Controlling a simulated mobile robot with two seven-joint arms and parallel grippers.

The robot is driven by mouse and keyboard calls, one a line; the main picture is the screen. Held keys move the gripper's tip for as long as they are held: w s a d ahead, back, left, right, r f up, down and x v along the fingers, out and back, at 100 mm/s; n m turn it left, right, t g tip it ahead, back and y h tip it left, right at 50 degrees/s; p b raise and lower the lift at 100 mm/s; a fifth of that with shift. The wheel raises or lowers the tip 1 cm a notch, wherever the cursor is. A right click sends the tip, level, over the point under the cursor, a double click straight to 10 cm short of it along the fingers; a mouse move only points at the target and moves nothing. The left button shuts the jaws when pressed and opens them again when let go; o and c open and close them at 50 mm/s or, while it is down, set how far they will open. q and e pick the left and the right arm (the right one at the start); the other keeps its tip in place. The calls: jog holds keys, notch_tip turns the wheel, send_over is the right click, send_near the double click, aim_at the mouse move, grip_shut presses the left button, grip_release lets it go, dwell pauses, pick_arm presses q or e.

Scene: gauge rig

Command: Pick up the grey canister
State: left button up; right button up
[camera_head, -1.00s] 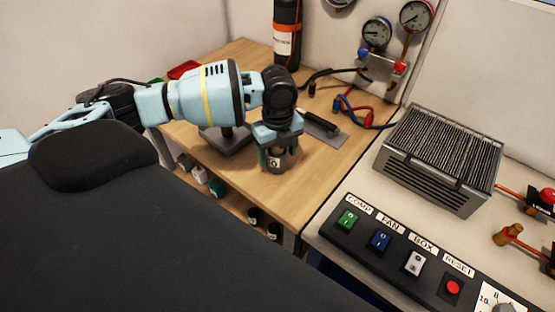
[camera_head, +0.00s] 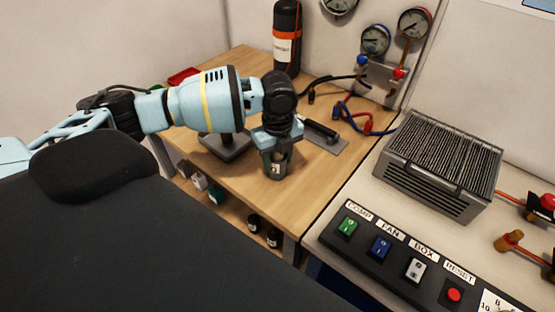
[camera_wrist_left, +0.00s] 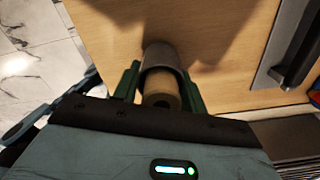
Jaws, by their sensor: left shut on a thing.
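The grey canister (camera_head: 275,168) is a small dark cylinder with a pale label, near the front edge of the wooden table. My left gripper (camera_head: 276,160) points down and is shut on it, one finger on each side. In the left wrist view the canister (camera_wrist_left: 161,80) sits between the green fingers of my left gripper (camera_wrist_left: 160,92), with its grey rim and a tan inner part showing. Whether its base touches the table is hard to tell. My right gripper is not in view.
A grey stand (camera_head: 226,146) is left of the canister, and a flat grey plate with a black handle (camera_head: 322,132) lies to the right. A black cylinder (camera_head: 287,40) stands behind. A grilled metal box (camera_head: 440,165) and a switch panel (camera_head: 400,255) are on the right bench.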

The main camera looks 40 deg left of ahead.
pick_arm(q)
notch_tip(320, 180, up, 3)
jog(key=shift+r, duration=0.15)
jog(key=s+a+r, duration=0.1)
jog(key=s, duration=1.5)
jog(key=shift+a+r+p, duration=0.15)
jog(key=shift+r+p, duration=0.05)
jog(key=shift+p, duration=0.25)
